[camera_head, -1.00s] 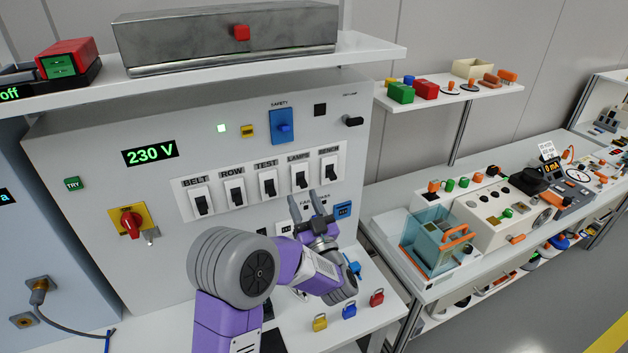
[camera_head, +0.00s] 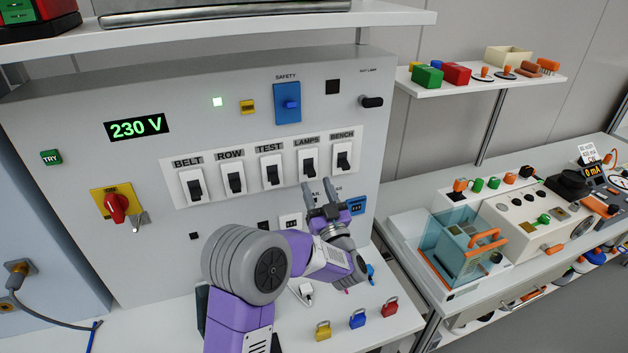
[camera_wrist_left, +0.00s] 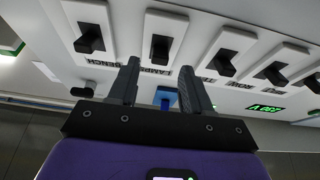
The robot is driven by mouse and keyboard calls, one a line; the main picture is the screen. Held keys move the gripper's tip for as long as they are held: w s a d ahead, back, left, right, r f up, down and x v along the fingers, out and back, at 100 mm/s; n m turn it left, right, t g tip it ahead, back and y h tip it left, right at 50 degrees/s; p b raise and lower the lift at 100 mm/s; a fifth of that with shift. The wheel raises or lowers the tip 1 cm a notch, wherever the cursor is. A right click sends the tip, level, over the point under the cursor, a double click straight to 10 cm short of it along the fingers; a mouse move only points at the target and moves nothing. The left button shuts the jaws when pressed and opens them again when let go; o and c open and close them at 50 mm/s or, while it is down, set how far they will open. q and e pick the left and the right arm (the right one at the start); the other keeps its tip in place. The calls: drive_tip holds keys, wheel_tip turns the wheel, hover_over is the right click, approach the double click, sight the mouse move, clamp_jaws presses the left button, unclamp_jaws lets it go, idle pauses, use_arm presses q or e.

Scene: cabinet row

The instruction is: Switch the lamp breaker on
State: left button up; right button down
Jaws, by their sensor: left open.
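The lamps breaker (camera_head: 308,162) is a white plate with a black lever, under the label LAMPS in the row on the grey panel. Its lever sits toward the lower part of the plate, like its neighbours. In the left wrist view, which sees the panel upside down, the lamps breaker (camera_wrist_left: 158,42) lies just beyond the fingertips. My left gripper (camera_head: 318,184) is open and empty, just below the lamps breaker, its two fingers pointing up; it also shows in the left wrist view (camera_wrist_left: 160,72). Contact with the lever is not visible. My right gripper is not in view.
The bench breaker (camera_head: 343,158) and test breaker (camera_head: 271,170) sit close on either side. A blue safety switch (camera_head: 288,103) is above. Padlocks (camera_head: 357,319) stand on the shelf below. A display (camera_head: 137,127) reads 230 V.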

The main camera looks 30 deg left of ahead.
sight(313, 176)
use_arm(q)
drive_tip(key=shift+x, duration=1.7)
drive_tip(key=shift+c, duration=0.2)
clamp_jaws()
